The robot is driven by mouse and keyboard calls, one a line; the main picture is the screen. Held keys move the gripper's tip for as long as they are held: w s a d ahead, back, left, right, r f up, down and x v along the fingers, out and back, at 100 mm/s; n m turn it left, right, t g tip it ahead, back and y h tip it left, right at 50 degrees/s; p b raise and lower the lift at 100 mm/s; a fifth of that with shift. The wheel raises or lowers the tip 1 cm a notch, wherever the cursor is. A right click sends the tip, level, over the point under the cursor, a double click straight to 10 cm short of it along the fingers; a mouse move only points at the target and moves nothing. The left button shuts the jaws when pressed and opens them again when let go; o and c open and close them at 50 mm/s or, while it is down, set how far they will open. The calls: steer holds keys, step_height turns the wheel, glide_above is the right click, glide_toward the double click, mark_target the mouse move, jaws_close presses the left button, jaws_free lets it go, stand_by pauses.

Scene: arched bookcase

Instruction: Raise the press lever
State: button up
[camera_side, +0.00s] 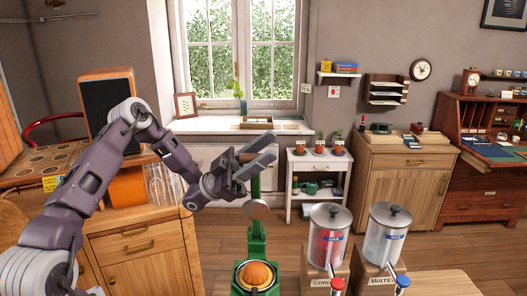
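A green press (257,240) stands at the lower middle, with an orange half (257,274) in its bowl. A round, pale press head (256,209) hangs above the orange half, apart from it. A green upright part, which looks like the lever (255,187), rises above the head and passes behind my gripper. My gripper (275,147) is at the top of the press, its two fingers apart and pointing right. Whether the lever is between the fingers or behind them I cannot tell. The lever's upper end is hidden.
Two clear dispensers, one red-filled (326,235) and one labelled water (385,237), stand right of the press on wooden stands. A wooden cabinet (142,250) with glasses (163,185) on top is at the left. A white shelf unit (319,172) stands behind.

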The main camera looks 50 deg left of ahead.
steer(key=v, duration=0.7)
stand_by(0.4)
